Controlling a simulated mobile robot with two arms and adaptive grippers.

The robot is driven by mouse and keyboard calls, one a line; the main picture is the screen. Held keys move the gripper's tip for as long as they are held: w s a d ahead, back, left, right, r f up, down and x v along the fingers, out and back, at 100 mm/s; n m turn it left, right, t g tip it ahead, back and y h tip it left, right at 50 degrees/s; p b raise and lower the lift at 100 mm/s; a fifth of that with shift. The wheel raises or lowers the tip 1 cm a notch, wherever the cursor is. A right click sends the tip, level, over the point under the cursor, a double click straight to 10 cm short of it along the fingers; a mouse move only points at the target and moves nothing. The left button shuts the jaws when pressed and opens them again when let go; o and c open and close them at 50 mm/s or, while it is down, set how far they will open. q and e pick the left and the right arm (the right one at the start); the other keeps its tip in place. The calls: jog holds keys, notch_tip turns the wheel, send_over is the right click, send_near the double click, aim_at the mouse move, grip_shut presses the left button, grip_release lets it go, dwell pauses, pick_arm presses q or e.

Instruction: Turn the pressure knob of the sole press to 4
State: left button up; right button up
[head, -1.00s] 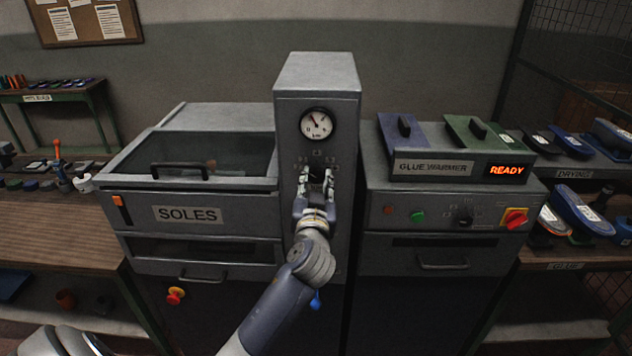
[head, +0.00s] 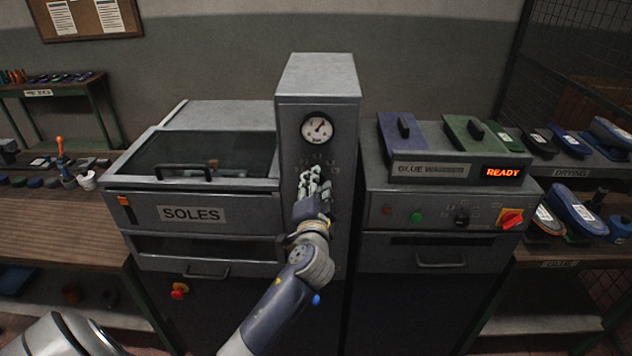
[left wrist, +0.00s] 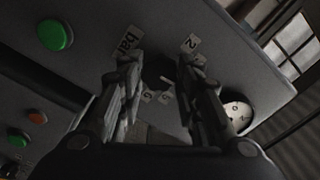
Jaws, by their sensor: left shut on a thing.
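The sole press is the tall grey column (head: 320,78) in the middle of the head view, with a round white gauge (head: 317,128) on its front. The gauge needle points up and to the right. My left gripper (head: 314,178) is at the column's front below the gauge and hides the pressure knob in the head view. In the left wrist view the dark knob (left wrist: 158,72) shows between the two fingers of the left gripper (left wrist: 155,85), which are shut on it. Number plates and a "bar" plate (left wrist: 129,40) surround it; the exact setting is hard to read. My right gripper is out of view.
The SOLES cabinet (head: 193,214) stands left of the column. The glue warmer (head: 430,169), reading READY, stands to the right with buttons and a red switch (head: 510,219). A large green button (left wrist: 55,35) shows in the left wrist view.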

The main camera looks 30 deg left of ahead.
pick_arm(q)
jog(key=shift+m, duration=0.7)
jog(key=o, duration=1)
jog(key=shift+o, duration=0.2)
jog(key=v, duration=1.2)
